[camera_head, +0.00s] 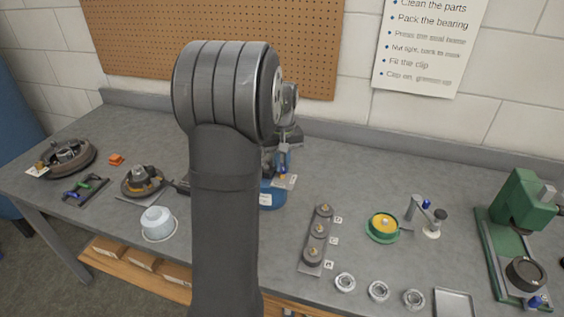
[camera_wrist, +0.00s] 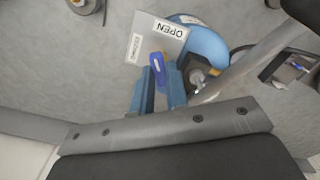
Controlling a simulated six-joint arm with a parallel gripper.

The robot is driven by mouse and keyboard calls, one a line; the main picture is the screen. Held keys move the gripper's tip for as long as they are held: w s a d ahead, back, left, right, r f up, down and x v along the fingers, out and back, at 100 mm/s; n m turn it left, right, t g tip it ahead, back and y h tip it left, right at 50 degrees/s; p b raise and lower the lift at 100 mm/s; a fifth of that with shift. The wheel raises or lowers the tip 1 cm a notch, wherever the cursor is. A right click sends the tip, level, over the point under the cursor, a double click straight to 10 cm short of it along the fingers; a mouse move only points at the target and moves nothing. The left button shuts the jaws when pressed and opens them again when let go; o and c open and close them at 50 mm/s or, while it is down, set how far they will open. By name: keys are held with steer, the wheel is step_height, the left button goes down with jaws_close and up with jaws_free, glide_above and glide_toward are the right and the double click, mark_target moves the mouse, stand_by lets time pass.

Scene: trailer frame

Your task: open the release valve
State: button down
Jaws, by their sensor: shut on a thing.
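My gripper (camera_wrist: 162,72) is shut on a small blue lever (camera_wrist: 157,64) with an orange part, taken to be the release valve's handle. In the wrist view the lever lies between its two blue fingers. A grey placard (camera_wrist: 150,42) reading OPEN, with a second small label, lies just beyond the fingertips. A blue rounded tank (camera_wrist: 205,42) sits beside the placard, with a dark and grey fitting next to the lever. In the head view the tank (camera_head: 275,196) and placard (camera_head: 290,181) show to the right of my arm, which hides much of the gripper.
A rack with several brass-topped parts (camera_head: 318,240) stands right of the tank. A green dish (camera_head: 382,227) and a green press (camera_head: 520,225) stand farther right. A white pot (camera_head: 158,223) and a hub (camera_head: 141,180) are left of my arm. Grey bench surface (camera_head: 365,185) is clear behind the rack.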

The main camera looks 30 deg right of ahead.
mark_target(282, 166)
steer(key=m, duration=0.6)
steer(key=shift+m, duration=0.3)
stand_by(0.5)
steer(key=c, duration=1.4)
jaws_free()
steer(key=shift+c, duration=0.2)
step_height(282, 166, up, 18)
steer(key=shift+f, duration=0.25)
step_height(282, 166, down, 18)
steer(key=shift+r, duration=0.2)
